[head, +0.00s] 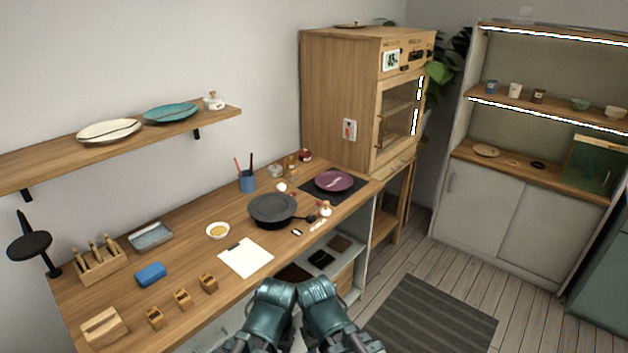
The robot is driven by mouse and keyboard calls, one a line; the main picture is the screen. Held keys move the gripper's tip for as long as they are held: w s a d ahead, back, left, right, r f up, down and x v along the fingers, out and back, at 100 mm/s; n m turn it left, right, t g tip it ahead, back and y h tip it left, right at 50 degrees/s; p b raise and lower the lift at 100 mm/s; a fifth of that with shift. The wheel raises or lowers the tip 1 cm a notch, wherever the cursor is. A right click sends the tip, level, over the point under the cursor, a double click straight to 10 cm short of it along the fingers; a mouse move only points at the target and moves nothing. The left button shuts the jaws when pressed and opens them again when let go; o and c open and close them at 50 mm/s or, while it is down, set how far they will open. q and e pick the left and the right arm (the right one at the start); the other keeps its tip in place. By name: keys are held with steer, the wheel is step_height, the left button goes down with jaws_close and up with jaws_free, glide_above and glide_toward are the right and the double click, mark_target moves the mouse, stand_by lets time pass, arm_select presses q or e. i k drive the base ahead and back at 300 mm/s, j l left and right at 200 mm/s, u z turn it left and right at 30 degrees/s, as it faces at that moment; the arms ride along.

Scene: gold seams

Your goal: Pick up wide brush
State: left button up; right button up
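I cannot tell for sure which thing is the wide brush. A wooden rack (103,267) at the left of the worktable holds several upright tools with wooden handles. A blue cup (247,181) near the wall holds a red and a dark thin-handled tool. Some small pale and dark pieces (318,225) lie right of the dark round plate, too small to name. My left gripper (277,287) and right gripper (316,287) are side by side at the table's front edge, apart from these things. Their fingers are not clear, so their opening cannot be told.
The wooden worktable (190,258) carries a dark round plate (272,209), a paper sheet (246,257), a blue block (150,274), a grey tray (150,236) and small wooden blocks. A wooden cabinet (338,90) stands at its far end. A striped rug (430,318) lies on open floor.

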mark_target(293, 174)
steer(key=i+l+u, duration=0.15)
steer(key=u, duration=0.85)
steer(key=i+l+u, duration=0.15)
steer(key=l+u, duration=0.3)
steer(key=l, duration=0.35)
steer(key=l+u, duration=0.4)
steer(key=l, duration=1.3)
steer(key=k+l+u, duration=0.1)
steer(key=l, duration=0.8)
